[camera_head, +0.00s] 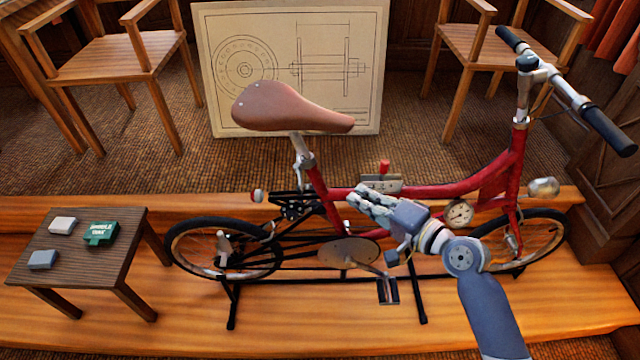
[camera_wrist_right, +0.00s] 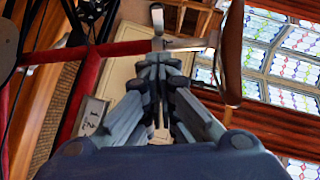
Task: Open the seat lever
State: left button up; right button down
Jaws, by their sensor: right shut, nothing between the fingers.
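A bicycle with a red frame (camera_head: 435,190) stands upright on a black stand. Its brown saddle (camera_head: 290,108) sits on a silver seat post (camera_head: 298,143), held by a silver seat clamp (camera_head: 305,162) atop the seat tube. In the right wrist view, the clamp (camera_wrist_right: 158,44) shows just beyond my fingertips, with a small silver lever (camera_wrist_right: 157,18) standing out from it. My right gripper (camera_head: 354,198) is shut and empty, right of and lower than the clamp in the head view; it also shows in the wrist view (camera_wrist_right: 158,61). I see no contact with the lever. My left gripper is out of view.
A grey box with a red knob (camera_head: 384,167) sits on the frame just behind my right gripper. A round gauge (camera_head: 459,213) is at its right. A small table (camera_head: 75,265) with small boxes stands left. A drawing board (camera_head: 220,65) and chairs are behind.

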aim_at(302, 186)
jog(key=s+a+p+x, duration=0.2)
jog(key=x, duration=0.9)
jog(key=shift+w+a+f, duration=0.2)
jog(key=shift+w+f, duration=0.15)
jog(key=shift+f, duration=0.1)
jog(key=shift+s+a+f, duration=0.2)
jog(key=shift+a+f, duration=0.05)
jog(key=shift+a, duration=0.5)
jog(key=shift+s+a+f, duration=0.1)
jog(key=shift+s+a, duration=0.05)
